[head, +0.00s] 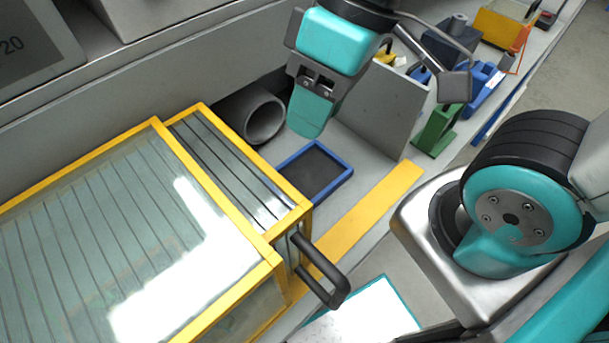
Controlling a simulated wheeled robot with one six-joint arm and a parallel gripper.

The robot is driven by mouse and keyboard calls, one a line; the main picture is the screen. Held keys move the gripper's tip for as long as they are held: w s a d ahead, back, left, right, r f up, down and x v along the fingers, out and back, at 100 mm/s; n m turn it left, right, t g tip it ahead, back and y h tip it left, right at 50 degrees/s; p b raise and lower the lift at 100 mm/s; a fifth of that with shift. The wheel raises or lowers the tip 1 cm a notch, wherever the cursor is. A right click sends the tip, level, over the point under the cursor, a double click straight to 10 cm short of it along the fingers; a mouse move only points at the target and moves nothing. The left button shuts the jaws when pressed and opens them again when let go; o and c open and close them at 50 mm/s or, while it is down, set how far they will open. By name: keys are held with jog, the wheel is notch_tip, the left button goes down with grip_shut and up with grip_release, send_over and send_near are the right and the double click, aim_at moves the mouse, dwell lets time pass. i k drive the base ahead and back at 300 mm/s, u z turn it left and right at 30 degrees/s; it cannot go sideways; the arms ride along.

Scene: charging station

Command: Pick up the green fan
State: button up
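A small green object (436,130) stands upright on the bench, right of the grey upright plate. It is the only clearly green thing in view; its shape is too small to confirm as a fan. My gripper (455,88) hangs at the top centre, over the bench, with a grey finger-like piece on a linkage just above the green object in the picture. A teal part of my arm's end (335,40) is to its left. They look apart from the green object. The other fingertip cannot be made out, and no held thing is visible.
A yellow-framed glass case (158,122) with a black handle (325,285) fills the left. A grey tube (252,115), a blue-rimmed tray (345,178) and the grey upright plate (385,105) are in the middle. Blue parts (485,88) and a yellow bin (505,25) lie behind.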

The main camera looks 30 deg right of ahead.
aim_at(438, 132)
jog(key=z, duration=0.95)
jog(key=k, duration=1.2)
jog(key=u, duration=0.45)
jog(key=i, duration=1)
